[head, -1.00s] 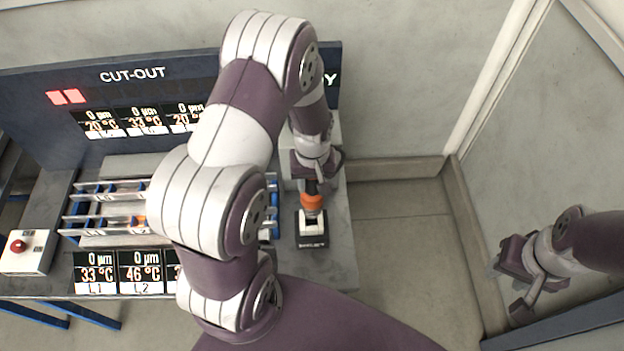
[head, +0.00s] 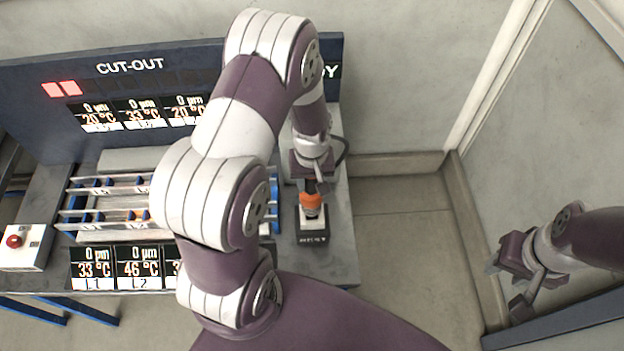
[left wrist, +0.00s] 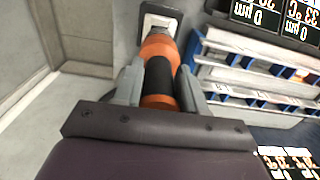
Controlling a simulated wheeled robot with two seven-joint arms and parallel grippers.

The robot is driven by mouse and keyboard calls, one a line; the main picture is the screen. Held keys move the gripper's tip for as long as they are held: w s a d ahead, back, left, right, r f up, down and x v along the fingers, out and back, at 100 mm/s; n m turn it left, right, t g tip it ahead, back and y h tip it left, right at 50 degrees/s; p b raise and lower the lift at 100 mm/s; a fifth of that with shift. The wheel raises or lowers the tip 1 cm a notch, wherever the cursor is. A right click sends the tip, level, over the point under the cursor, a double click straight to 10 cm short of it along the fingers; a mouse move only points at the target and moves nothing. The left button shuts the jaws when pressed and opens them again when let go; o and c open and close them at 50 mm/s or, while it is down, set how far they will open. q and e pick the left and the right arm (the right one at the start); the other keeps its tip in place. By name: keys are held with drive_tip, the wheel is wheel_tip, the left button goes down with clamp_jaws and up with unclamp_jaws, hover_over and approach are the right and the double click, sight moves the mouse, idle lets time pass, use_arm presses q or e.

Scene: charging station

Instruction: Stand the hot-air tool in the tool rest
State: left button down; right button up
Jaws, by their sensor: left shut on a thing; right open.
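The hot-air tool (head: 312,201) is orange with a black band. It is in my left gripper (head: 318,184), whose two grey fingers are closed on its dark grip, as the left wrist view shows (left wrist: 160,82). The tool rest (head: 313,236) is a small black and white block at the right end of the bench. The tool's lower end is at the top of the rest; it also shows in the left wrist view (left wrist: 160,16). I cannot tell how deep the tool sits in it. My right gripper (head: 505,287) is open and empty at the right, away from the bench.
The bench (head: 343,262) carries a rack (head: 115,205) with rails left of my left arm. A dark CUT-OUT panel (head: 190,62) with displays stands behind. The floor right of the bench is clear.

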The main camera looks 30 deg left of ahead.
sight(313, 193)
use_arm(q)
drive_tip(key=shift+d, duration=0.15)
drive_tip(key=shift+f, duration=0.15)
idle(0.4)
drive_tip(key=shift+f+b, duration=1.35)
drive_tip(key=shift+f, duration=0.4)
drive_tip(key=c, duration=0.6)
unclamp_jaws()
drive_tip(key=shift+o, duration=0.2)
drive_tip(key=shift+r, duration=0.1)
drive_tip(key=shift+r, duration=0.35)
wheel_tip(313, 193, up, 11)
drive_tip(key=shift+r+b, duration=0.1)
drive_tip(key=shift+b, duration=1.05)
drive_tip(key=shift+r, duration=0.35)
